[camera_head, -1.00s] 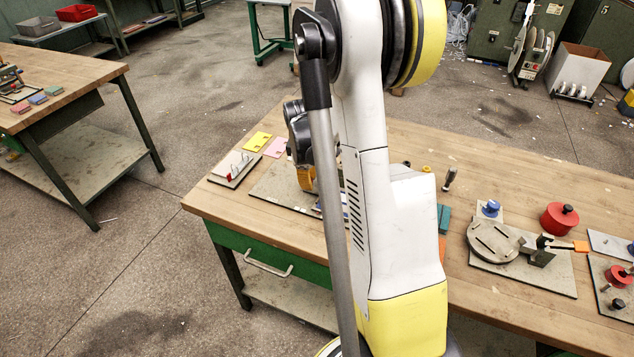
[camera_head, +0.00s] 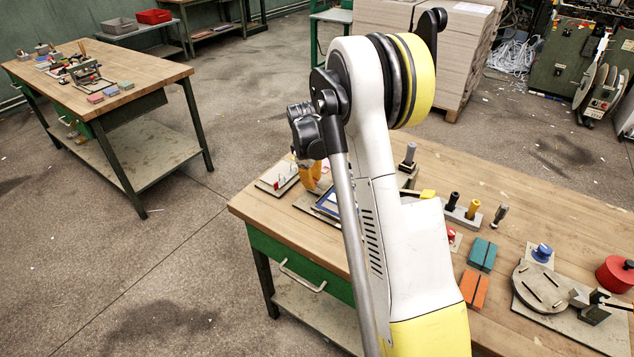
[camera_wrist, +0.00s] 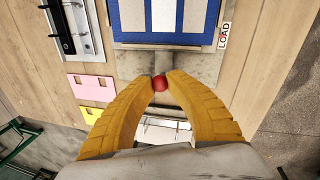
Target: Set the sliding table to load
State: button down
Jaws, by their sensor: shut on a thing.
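The sliding table is a blue plate with pale stripes (camera_wrist: 175,18) on a grey base, at the top of the wrist view. It also shows partly behind my arm in the head view (camera_head: 328,204). A "LOAD" label (camera_wrist: 224,36) stands at its right side. A red knob (camera_wrist: 160,82) sits near the table's lower edge in the wrist view. My gripper (camera_wrist: 160,84) has its yellow fingers closed on this knob, one fingertip at each side. In the head view my gripper (camera_head: 311,178) is over the workbench's left end, and the knob is hidden.
A pink card (camera_wrist: 92,87) and a yellow card (camera_wrist: 91,114) lie left of my fingers, below a grey slotted fixture (camera_wrist: 73,28). Teal (camera_head: 482,254) and orange (camera_head: 474,289) blocks and a round grey turntable (camera_head: 546,289) stand farther right on the bench.

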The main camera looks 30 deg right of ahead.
jog(key=shift+w, duration=0.15)
jog(key=c, duration=1.3)
grip_release()
jog(key=shift+w, duration=0.1)
jog(key=r, duration=0.4)
jog(key=s+a+r, duration=0.1)
jog(key=r, duration=0.3)
jog(key=a+r, duration=0.1)
jog(key=r, duration=0.2)
jog(key=shift+s+r, duration=0.2)
jog(key=shift+r, duration=0.2)
